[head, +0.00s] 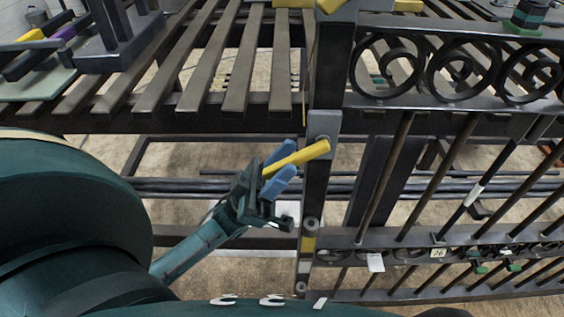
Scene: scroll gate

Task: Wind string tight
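A yellow bar-shaped handle (309,153) sticks out to the lower left from a grey block (323,124) on the dark gate post (319,190). My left gripper (281,168) has one blue finger above the handle and one below it, close against both sides near its free end. It looks shut on the handle. A thin orange-brown line (304,80), perhaps the string, runs down beside the post's left side. Whether it is taut cannot be told. My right gripper is not in view.
A dark gate with scrolls (462,70) and slanting bars stands to the right of the post. A slatted bench (200,60) lies behind to the left, with yellow and purple items at its far left. A white tag (376,262) hangs on the lower rail.

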